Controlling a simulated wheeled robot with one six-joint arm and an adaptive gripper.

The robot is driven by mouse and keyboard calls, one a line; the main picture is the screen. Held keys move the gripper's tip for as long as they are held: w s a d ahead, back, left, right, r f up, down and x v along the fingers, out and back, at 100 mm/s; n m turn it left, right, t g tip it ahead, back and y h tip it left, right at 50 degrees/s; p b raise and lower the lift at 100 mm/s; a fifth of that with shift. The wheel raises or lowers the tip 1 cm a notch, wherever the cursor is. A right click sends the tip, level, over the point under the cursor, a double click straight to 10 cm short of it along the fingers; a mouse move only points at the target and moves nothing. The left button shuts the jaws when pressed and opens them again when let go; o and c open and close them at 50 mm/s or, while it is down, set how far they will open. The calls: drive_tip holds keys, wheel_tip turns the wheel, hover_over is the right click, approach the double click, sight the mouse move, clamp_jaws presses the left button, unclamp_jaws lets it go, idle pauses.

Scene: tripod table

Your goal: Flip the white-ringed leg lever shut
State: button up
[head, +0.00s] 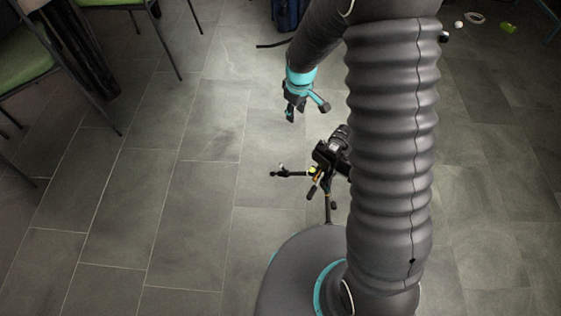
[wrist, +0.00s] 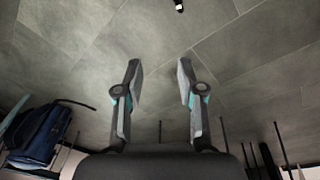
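A black tripod (head: 325,160) stands on the floor in the middle of the head view, partly hidden behind my arm. One leg (head: 290,174) reaches left, with a small pale spot near its end and a yellow part near the body. Another leg (head: 329,207) points down toward my base. I cannot tell which lever carries the white ring. My gripper (head: 307,112) is above and left of the tripod in the head view, apart from it. In the wrist view my gripper (wrist: 159,68) is open, with nothing between its fingers.
Green-seated chairs (head: 28,60) stand at the upper left. A blue bag (head: 287,14) is at the top, also in the wrist view (wrist: 38,135). A white loop (head: 474,18) and a green item (head: 508,27) lie at the upper right. Tiled floor left of the tripod is clear.

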sight(281, 165)
drive_tip(key=a+f+n, duration=0.1)
drive_tip(key=f, duration=1)
drive_tip(key=a+f+n+g, duration=0.1)
drive_tip(key=a+f, duration=0.1)
drive_tip(key=f, duration=0.9)
drive_tip(key=a+f+n, duration=0.1)
drive_tip(key=f, duration=0.9)
drive_tip(key=shift+w+a+f, duration=0.1)
drive_tip(key=shift+a+f, duration=0.15)
drive_tip(key=shift+f, duration=0.15)
clamp_jaws()
